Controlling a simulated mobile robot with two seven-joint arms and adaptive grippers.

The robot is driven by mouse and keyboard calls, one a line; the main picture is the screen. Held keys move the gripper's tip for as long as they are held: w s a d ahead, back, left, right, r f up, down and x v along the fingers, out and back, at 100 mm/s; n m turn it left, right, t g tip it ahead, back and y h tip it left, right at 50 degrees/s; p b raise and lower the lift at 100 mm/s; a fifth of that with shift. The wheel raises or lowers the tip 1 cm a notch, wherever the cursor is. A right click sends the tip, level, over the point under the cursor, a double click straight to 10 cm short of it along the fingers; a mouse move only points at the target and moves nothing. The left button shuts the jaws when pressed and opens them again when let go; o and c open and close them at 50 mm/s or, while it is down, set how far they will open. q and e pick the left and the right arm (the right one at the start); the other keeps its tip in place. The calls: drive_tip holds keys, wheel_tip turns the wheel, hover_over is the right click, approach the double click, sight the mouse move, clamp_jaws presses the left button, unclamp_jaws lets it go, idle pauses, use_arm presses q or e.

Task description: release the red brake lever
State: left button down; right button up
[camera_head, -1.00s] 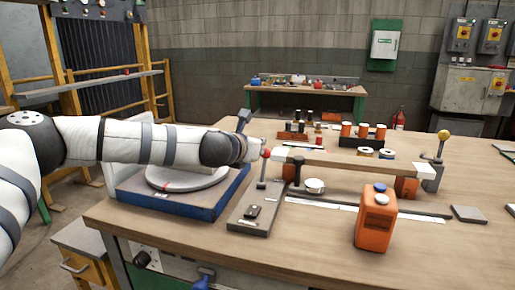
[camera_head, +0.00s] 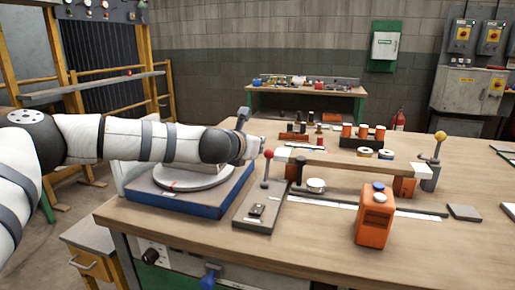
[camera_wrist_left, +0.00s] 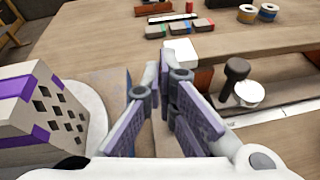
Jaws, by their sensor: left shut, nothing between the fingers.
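The red brake lever (camera_head: 267,165) stands upright with a red ball knob on a flat grey base plate (camera_head: 244,218) near the table's front edge. My left gripper (camera_head: 259,147) is just behind and left of the knob, partly hidden by my forearm; I cannot tell whether it touches the lever. In the left wrist view the gripper (camera_wrist_left: 163,80) is shut and empty, and the lever does not show clearly there. A hollow brick (camera_wrist_left: 45,108) with purple bands is left of the fingers, on the turntable (camera_head: 180,182). My right gripper is not in view.
A raised wooden bar (camera_head: 345,162) runs right of the red lever. A yellow-knobbed lever (camera_head: 436,160) is at the far right. Spools and small blocks sit behind. The front right tabletop is mostly clear.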

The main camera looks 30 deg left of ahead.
use_arm(q)
wheel_tip(320, 180, up, 10)
drive_tip(key=s+p, duration=0.1)
drive_tip(key=s, duration=0.1)
drive_tip(key=shift+s+a+r, duration=0.2)
drive_tip(key=shift+s+a, duration=0.1)
drive_tip(key=shift+s, duration=0.05)
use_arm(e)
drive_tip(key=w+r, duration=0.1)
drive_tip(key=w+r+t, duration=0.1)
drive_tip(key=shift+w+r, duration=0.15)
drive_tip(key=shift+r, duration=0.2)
use_arm(q)
drive_tip(key=shift+f+p, duration=0.1)
drive_tip(key=shift+p, duration=0.2)
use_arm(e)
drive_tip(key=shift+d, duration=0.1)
